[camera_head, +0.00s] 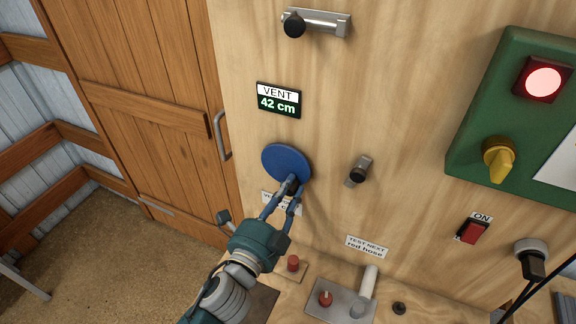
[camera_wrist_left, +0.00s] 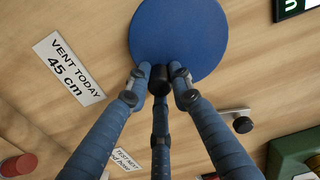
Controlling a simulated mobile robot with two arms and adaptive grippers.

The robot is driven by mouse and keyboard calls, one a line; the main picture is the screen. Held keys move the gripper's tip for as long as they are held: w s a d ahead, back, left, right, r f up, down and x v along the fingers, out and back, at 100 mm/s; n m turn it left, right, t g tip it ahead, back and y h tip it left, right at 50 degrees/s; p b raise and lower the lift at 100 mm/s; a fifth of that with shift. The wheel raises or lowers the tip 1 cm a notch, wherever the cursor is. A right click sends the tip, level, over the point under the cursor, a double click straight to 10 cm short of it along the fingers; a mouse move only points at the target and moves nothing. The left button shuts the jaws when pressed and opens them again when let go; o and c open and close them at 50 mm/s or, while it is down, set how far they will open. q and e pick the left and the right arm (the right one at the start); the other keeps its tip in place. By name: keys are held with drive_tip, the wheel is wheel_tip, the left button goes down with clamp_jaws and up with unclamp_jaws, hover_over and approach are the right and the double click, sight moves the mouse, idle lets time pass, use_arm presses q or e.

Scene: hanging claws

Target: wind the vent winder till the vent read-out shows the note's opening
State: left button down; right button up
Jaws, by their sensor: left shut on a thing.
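The vent winder is a blue disc (camera_head: 287,163) on the plywood panel, with a small dark knob (camera_wrist_left: 158,80) near its lower edge. My left gripper (camera_head: 289,190) is shut on that knob, its fingers on both sides of it in the left wrist view. The vent read-out (camera_head: 279,100) above the disc shows 42 cm in green. The note (camera_wrist_left: 68,68) reads VENT TODAY 45 cm; in the head view my gripper partly covers it. My right gripper is not in view.
A green box (camera_head: 476,130) with a lit red lamp (camera_head: 543,82) and yellow knob (camera_head: 498,158) is at right. A small lever (camera_head: 358,171) sits right of the disc. Below are a red switch (camera_head: 472,231), a TEST NEXT red hose label (camera_head: 367,246) and a shelf with red knobs.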

use_arm(q)
drive_tip(key=shift+w+a+m, duration=0.3)
drive_tip(key=shift+a+m, duration=0.2)
drive_tip(key=shift+m, duration=0.7)
drive_tip(key=shift+a, duration=0.1)
drive_tip(key=shift+m, duration=0.3)
drive_tip(key=m, duration=0.1)
drive_tip(key=a+m, duration=0.1)
drive_tip(key=shift+w+m, duration=0.3)
drive_tip(key=shift+m, duration=0.1)
drive_tip(key=c, duration=1.6)
unclamp_jaws()
drive_tip(key=o, duration=1)
drive_tip(key=shift+f, duration=0.25)
drive_tip(key=shift+o, duration=0.2)
drive_tip(key=shift+s, duration=0.1)
